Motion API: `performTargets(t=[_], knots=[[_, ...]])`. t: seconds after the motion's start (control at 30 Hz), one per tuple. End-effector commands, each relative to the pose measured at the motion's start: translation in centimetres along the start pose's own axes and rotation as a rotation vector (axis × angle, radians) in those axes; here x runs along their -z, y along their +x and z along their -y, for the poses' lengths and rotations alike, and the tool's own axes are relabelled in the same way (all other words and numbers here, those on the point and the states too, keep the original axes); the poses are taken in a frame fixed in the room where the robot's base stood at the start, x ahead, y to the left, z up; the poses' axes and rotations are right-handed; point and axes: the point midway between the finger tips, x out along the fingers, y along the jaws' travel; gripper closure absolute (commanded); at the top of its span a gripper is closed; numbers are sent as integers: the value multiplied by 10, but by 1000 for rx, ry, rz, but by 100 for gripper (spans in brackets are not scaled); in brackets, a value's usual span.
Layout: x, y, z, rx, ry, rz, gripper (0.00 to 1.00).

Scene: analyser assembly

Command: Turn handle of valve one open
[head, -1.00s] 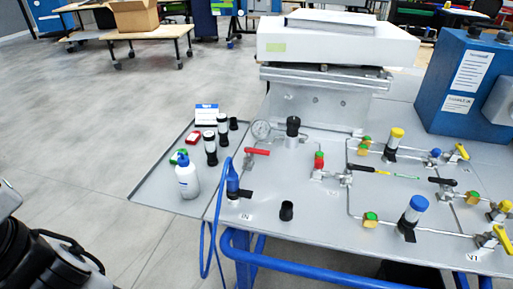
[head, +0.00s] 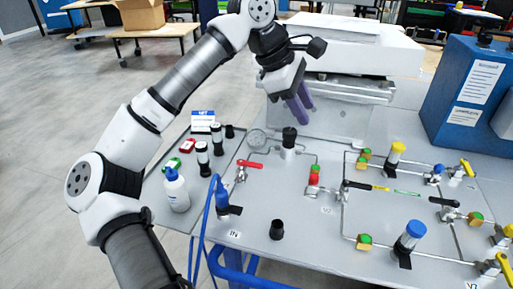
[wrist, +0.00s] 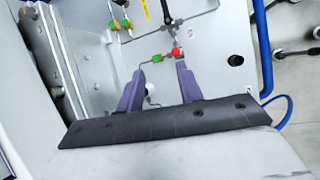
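Several valves stand on the grey panel; I cannot tell for sure which is valve one. A red-handled valve (head: 249,164) sits at the left by the round gauge. A black-handled valve (head: 356,185) with a yellow tag is mid-panel; its black handle shows at the top of the wrist view (wrist: 166,14). Another black-handled valve (head: 444,202) is further right, and a yellow-handled one (head: 505,266) is at the front right. My gripper (head: 303,114) hangs above the panel's back, left of centre. In the wrist view its purple fingers (wrist: 158,79) are apart, with nothing held.
A black-topped fitting (head: 289,138) and a red-green fitting (head: 314,175) stand below my gripper. Blue-topped (head: 411,235) and yellow-topped (head: 394,152) cylinders rise from the panel. A white bottle (head: 177,190) stands at left; a blue box (head: 465,85) stands at back right.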

Motion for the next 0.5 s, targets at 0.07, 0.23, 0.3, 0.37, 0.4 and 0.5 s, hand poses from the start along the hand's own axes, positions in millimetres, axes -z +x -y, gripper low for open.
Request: performTargets(t=[0.07,0.23,0.3,0.37,0.4,0.5], knots=[[44,-1,-2,71,-32,-203,64],[100,-15,6,181,-84,-444,64],[108,-17,8,200,-93,-478,64],[112,-15,10,207,-95,-488,64],[114,-11,10,209,-95,-488,64],[120,1,14,208,-94,-486,64]])
